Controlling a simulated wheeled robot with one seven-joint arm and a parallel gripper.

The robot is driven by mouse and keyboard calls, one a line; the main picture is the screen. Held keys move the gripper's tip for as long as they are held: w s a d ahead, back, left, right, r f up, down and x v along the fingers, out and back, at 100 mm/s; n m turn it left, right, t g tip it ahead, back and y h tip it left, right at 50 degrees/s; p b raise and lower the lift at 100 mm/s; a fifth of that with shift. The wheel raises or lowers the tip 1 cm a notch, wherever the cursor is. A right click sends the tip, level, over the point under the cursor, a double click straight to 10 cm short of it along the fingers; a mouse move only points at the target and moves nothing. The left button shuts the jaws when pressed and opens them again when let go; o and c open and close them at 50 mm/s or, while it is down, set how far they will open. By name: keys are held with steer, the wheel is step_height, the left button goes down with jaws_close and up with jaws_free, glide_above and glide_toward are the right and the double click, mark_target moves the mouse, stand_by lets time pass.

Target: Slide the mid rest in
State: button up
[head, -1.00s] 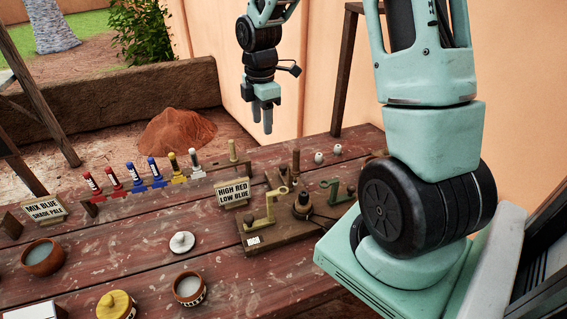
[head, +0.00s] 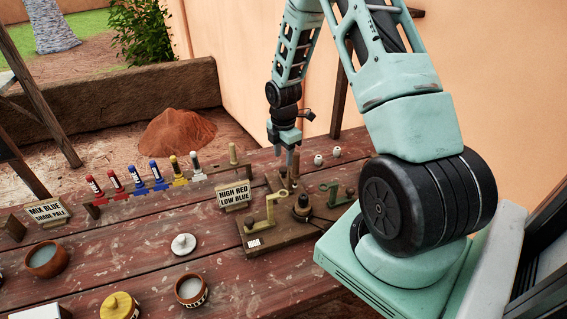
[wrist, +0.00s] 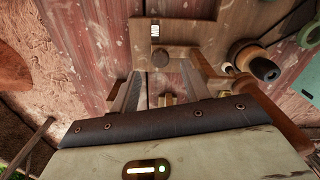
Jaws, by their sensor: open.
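A wooden fixture board (head: 262,240) with a small white label sits on the plank table. It carries an olive-yellow upright rest with a ring top (head: 270,210), a dark round knob (head: 302,206) and a green upright rest (head: 336,190). I cannot tell which piece is the mid rest. My gripper (head: 290,166) points down, open, over the back of the board beside a wooden peg.
A sign reading "HIGH RED LOW BLUE" (head: 234,195) stands left of the board. Several coloured tubes stand in a rack (head: 150,187) farther left. A white lid (head: 184,244) and small pots (head: 191,289) are in front. Two white knobs (head: 318,160) lie behind.

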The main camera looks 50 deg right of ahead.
mark_target(283, 169)
steer(key=shift+f+p, duration=0.3)
steer(key=shift+f, duration=1.95)
